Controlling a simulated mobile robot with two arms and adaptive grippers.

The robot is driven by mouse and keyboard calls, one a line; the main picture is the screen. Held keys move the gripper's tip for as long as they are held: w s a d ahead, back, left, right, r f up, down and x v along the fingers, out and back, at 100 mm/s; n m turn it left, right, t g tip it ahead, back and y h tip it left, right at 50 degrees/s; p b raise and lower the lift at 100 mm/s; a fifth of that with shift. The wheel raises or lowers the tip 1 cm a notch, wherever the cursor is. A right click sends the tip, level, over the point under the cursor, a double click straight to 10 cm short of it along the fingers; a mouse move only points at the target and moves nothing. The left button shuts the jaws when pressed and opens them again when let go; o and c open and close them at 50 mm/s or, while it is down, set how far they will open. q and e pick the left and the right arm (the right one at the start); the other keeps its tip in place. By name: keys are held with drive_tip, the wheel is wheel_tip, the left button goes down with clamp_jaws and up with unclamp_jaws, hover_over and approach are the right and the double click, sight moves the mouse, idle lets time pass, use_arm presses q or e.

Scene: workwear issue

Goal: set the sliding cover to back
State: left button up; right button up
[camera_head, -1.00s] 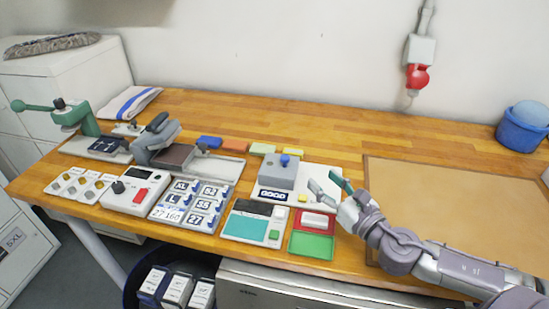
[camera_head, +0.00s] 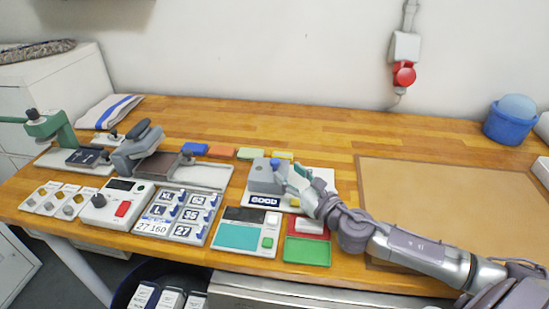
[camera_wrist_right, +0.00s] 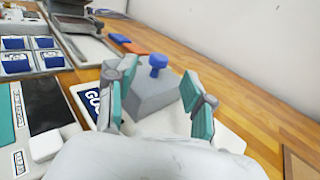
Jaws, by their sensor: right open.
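The sliding cover seems to be the grey block (camera_head: 262,180) with a blue knob (camera_head: 275,162) on top, on a white base labelled GOOD (camera_head: 265,201). In the right wrist view, the grey cover (camera_wrist_right: 152,97) and its upright blue knob (camera_wrist_right: 158,63) show between the fingers. My right gripper (camera_head: 290,175) is open, at the right side of the cover in the head view. Its teal-padded fingers (camera_wrist_right: 158,92) stand on either side of the knob, apart from it. The gripper hides part of the base. My left gripper is not in view.
A red tray and a green tray (camera_head: 307,251) lie in front of the base. A device with a teal panel (camera_head: 238,236) stands left of them. Coloured blocks (camera_head: 250,154) lie behind the base. A brown mat (camera_head: 440,200) covers the right of the table, largely clear.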

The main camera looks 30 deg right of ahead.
sight(278, 163)
drive_tip(key=w, duration=0.4)
drive_tip(key=w+a+p, duration=0.1)
drive_tip(key=w, duration=0.1)
drive_tip(key=shift+w, duration=0.4)
drive_tip(key=shift+c, duration=0.3)
clamp_jaws()
